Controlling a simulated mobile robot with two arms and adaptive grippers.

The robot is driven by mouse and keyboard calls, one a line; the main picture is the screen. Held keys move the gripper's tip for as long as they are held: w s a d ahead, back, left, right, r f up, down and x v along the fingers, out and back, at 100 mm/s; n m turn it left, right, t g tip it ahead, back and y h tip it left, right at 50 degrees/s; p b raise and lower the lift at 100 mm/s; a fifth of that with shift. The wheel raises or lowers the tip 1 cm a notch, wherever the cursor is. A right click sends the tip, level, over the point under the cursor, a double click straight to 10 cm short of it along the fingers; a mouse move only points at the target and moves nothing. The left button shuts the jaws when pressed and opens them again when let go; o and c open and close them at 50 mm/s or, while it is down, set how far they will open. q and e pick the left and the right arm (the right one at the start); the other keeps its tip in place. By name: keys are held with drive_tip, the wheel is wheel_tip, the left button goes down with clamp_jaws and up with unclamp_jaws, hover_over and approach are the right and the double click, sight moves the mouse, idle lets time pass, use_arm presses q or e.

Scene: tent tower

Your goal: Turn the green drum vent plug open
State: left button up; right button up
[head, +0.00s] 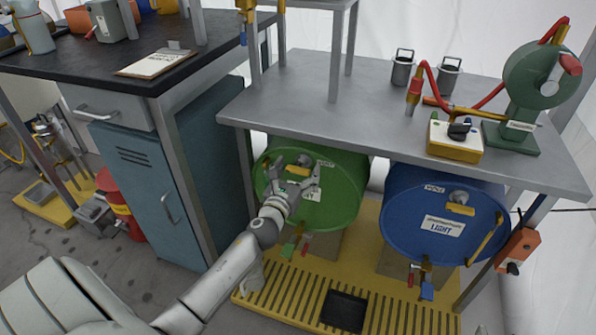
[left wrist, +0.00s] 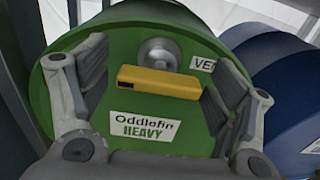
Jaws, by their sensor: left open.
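The green drum (head: 345,190) lies on its side under the grey bench, its round end facing me. Its vent plug is a silver round fitting (left wrist: 158,54) with a yellow bar handle (left wrist: 160,82) lying roughly level across its front, near the top of the drum end. A label reading "Oddlefin HEAVY" (left wrist: 142,126) is below the handle. My left gripper (head: 297,173) is open in front of the plug. In the left wrist view its fingers stand to the left and right of the yellow handle, with visible gaps. My right gripper is not in view.
A blue drum (head: 405,215) lies to the right, on the same yellow slatted stand (head: 275,300). The grey bench top (head: 330,100) is above the drums. A teal cabinet (head: 135,185) stands to the left. Taps (head: 290,247) hang below the green drum's end.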

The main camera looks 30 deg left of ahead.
use_arm(q)
drive_tip(key=shift+w, duration=0.15)
drive_tip(key=shift+c, duration=0.2)
drive_tip(key=c, duration=1)
